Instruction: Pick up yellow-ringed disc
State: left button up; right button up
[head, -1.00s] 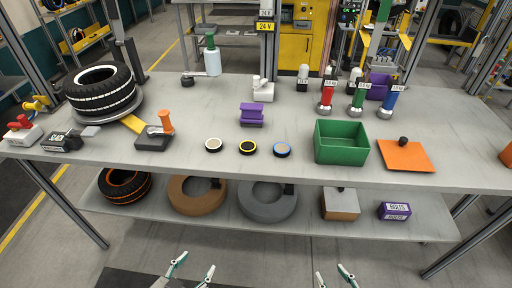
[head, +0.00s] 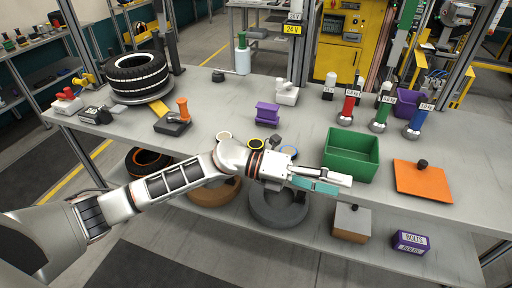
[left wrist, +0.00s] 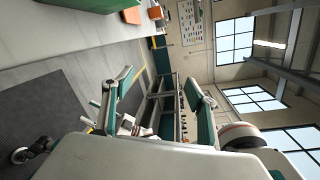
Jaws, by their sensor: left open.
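The yellow-ringed disc (head: 256,144) lies on the workbench (head: 220,112), dark with a yellow rim, and its near edge is close to my left arm. A white-faced disc (head: 224,135) lies to its left and a blue-ringed disc (head: 289,151) to its right, partly hidden by my arm. My left gripper (head: 345,185) is open and empty, to the right of the discs at the bench's front edge, by the green bin. In the left wrist view its open fingers (left wrist: 160,95) have nothing between them. My right gripper does not show.
A green bin (head: 352,154) stands right of the discs, with an orange plate (head: 422,181) beyond it. A purple block (head: 267,112) sits behind the discs.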

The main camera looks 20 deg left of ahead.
aim_at(255, 144)
pick_arm(q)
jog(key=w+a+f+m+y, duration=0.1)
jog(key=w+a+y, duration=0.1)
jog(key=a, duration=0.2)
jog(key=w+a+f+m+y, duration=0.1)
jog(key=w+a+m+y, duration=0.1)
jog(key=w+a+y, duration=0.1)
jog(key=w+a+f+m+y, duration=0.1)
jog(key=w+a+m+y, duration=0.1)
jog(key=a, duration=0.3)
jog(key=shift+w+f+y+b, duration=0.25)
jog(key=shift+w+y+b, duration=0.15)
jog(key=shift+y, duration=0.1)
jog(key=w+a+r+y, duration=0.1)
jog(key=w+a+y, duration=0.1)
jog(key=a, duration=0.3)
jog(key=w+a+r+t+y, duration=0.1)
jog(key=w+a, duration=0.2)
jog(key=a, duration=0.1)
jog(key=w+a+r+t+y, duration=0.1)
jog(key=w+a+y, duration=0.1)
jog(key=a, duration=0.3)
jog(key=shift+w+a+r+y, duration=0.15)
jog(key=shift+w+a+y, duration=0.15)
jog(key=x, duration=0.7)
jog(key=c, duration=1.2)
